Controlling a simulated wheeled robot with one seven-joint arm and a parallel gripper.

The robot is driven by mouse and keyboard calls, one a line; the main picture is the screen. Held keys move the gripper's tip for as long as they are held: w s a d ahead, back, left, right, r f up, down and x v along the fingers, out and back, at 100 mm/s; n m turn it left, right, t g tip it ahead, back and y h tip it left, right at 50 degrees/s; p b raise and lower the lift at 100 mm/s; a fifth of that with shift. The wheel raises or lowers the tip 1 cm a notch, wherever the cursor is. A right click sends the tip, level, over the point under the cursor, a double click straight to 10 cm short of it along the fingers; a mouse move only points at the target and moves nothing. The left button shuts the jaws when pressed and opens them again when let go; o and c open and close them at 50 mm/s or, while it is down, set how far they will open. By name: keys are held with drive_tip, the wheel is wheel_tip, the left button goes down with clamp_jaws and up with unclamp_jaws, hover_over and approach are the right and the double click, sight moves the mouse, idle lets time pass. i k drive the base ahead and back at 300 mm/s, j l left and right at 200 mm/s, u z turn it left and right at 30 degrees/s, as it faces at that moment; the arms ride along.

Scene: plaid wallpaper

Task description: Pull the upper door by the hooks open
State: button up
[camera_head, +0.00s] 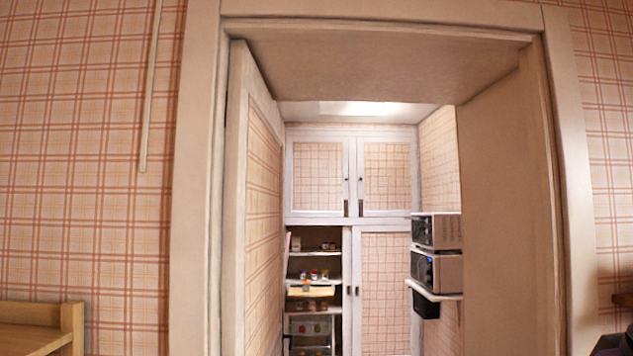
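Through an open doorway I see two upper cabinet doors on the far wall, a left upper door (318,178) and a right upper door (387,178). Both have white frames with plaid panels and look shut. Each has a small dark handle beside the middle seam. I cannot make out any hooks in this view. My gripper is not in view.
The doorway's door (262,210) stands open inward at the left. Below are open shelves (313,283) with small items and a closed lower door (385,290). Two microwave-like boxes (437,272) sit on a right wall shelf. Wooden furniture (40,325) stands at lower left.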

sight(318, 167)
drive_tip(key=i+z, duration=0.15)
drive_tip(key=i, duration=5.45)
